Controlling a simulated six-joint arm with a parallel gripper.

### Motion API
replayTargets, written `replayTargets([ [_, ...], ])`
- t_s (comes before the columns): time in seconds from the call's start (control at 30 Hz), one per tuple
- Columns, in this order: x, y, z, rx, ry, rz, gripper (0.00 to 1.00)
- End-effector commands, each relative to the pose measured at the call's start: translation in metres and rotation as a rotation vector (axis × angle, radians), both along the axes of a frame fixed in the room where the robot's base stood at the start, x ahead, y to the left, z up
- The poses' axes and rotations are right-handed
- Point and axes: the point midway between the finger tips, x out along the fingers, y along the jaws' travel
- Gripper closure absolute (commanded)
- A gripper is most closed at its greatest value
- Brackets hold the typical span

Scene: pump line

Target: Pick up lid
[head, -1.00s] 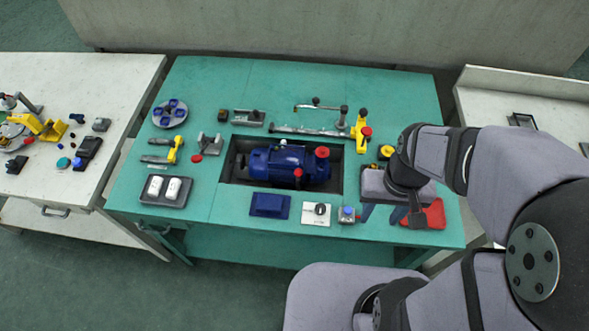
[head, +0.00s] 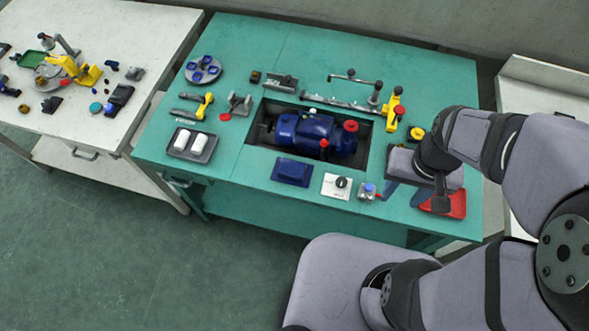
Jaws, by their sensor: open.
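A dark blue rectangular piece (head: 291,172), which looks like the lid, lies flat on the green table just in front of the recess holding the blue pump (head: 312,134). My gripper (head: 405,198) is at the right front of the table, to the right of the blue piece and well apart from it. The gripper is open with its fingers pointing down, and no object shows between them. My wrist hides part of the table there.
A white plate with a black knob (head: 340,187) and a small block with a blue button (head: 366,191) lie between the lid and my gripper. A red tray (head: 456,206) is beside the gripper. A grey tray with two white pieces (head: 192,145) is left.

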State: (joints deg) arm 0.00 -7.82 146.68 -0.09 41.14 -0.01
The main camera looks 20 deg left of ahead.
Motion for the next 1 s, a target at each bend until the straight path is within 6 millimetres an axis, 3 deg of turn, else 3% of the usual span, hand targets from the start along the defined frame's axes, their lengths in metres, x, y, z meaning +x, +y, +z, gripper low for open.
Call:
replayTargets([
  [0.33,0.0,0.0,0.0,0.0,0.0,0.0,0.56],
  [0.5,0.0,0.0,0.0,0.0,0.0,0.0,0.17],
  [0.83,0.0,0.002,-0.002,0.0,0.0,0.008,0.17],
  [1.0,-0.003,0.018,-0.018,0.0,0.014,0.081,0.17],
])
